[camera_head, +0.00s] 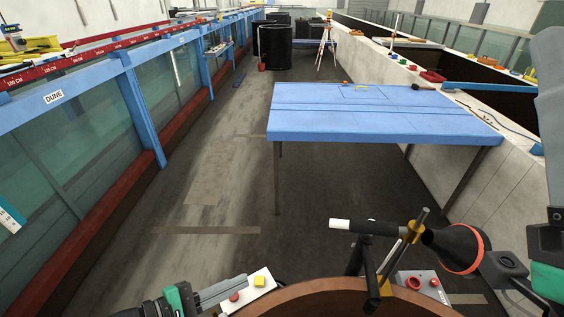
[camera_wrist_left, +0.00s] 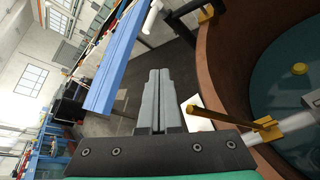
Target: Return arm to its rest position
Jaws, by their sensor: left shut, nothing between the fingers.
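My left gripper (camera_head: 242,284) comes in at the bottom left of the head view. Its grey fingers lie together with nothing between them. They also show shut and empty in the left wrist view (camera_wrist_left: 159,74). In the head view the fingers are close to a white control box (camera_head: 262,291) with a red and a yellow button; I cannot tell whether they touch it.
A brown round tank rim (camera_head: 330,289) curves along the bottom. A clamp stand holds a black cone with an orange rim (camera_head: 458,248). A blue table (camera_head: 380,121) stands ahead. The blue-framed glass flume (camera_head: 70,140) runs along the left. The grey floor between is mostly clear.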

